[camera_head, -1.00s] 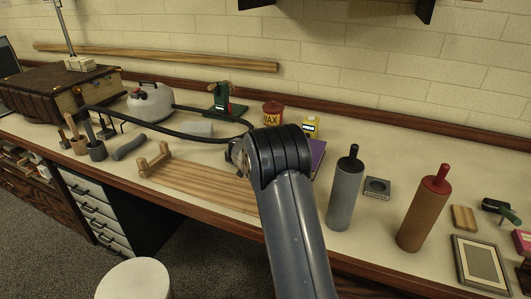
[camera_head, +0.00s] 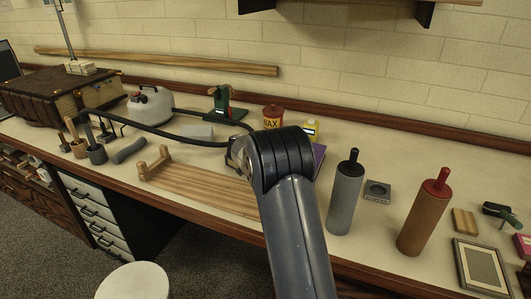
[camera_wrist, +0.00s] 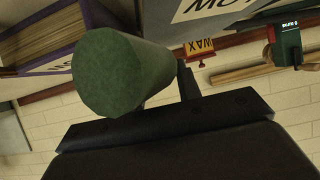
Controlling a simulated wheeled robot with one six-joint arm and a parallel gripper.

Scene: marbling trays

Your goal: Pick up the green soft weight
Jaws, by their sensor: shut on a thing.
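The green soft weight (camera_wrist: 112,75) is a mottled green cylinder with a flat round end facing the wrist camera. My gripper (camera_wrist: 150,98) is shut on it. One dark finger shows beside the weight on its right; the other is hidden behind it. In the head view my arm's dark rounded joint blocks the gripper and the weight. I cannot tell from there how high the weight is held.
In the head view a wax tin (camera_head: 273,115), yellow box (camera_head: 310,129) and purple book (camera_head: 319,156) stand around my arm. A grey roller (camera_head: 344,195) and brown roller (camera_head: 424,220) stand at right. A wooden rack (camera_head: 200,185) lies left.

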